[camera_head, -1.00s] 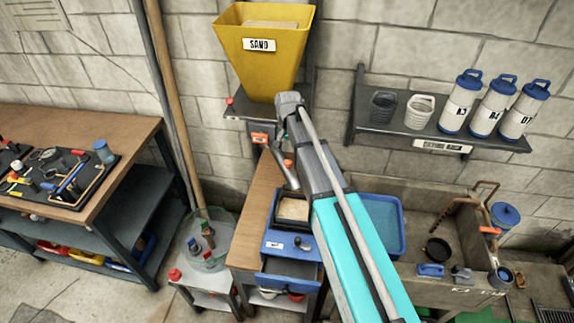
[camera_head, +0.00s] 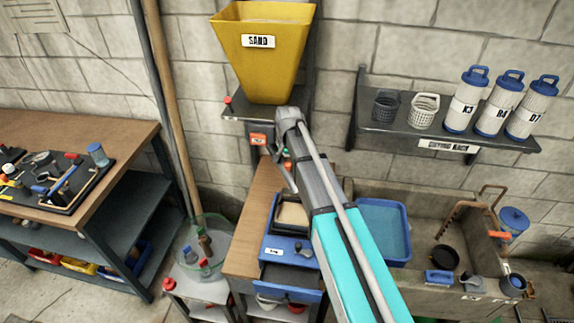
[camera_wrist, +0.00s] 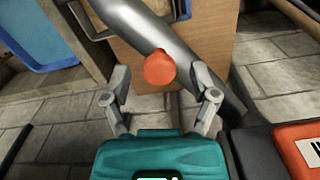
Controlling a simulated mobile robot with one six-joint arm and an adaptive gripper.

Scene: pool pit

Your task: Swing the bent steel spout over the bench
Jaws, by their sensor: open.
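The bent steel spout (camera_wrist: 190,75) is a grey tube that crosses the wrist view diagonally, from upper left to lower right. A round orange-red knob (camera_wrist: 159,69) stands out from it. My gripper (camera_wrist: 160,75) is open, with one finger on each side of the knob; I cannot tell whether either touches it. In the head view, part of the spout (camera_head: 284,174) shows below the yellow sand hopper (camera_head: 262,65), beside my arm, which hides much of it. The wooden bench (camera_head: 247,222) lies below; its side panel (camera_wrist: 205,45) shows in the wrist view.
A blue drawer box (camera_head: 288,249) with a sand-coloured pan (camera_head: 293,214) sits at the bench. A blue tray (camera_head: 384,228) and a sink (camera_head: 480,250) lie to the right. A wooden pole (camera_head: 170,105) stands left of the hopper. A drying rack (camera_head: 445,136) hangs on the wall.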

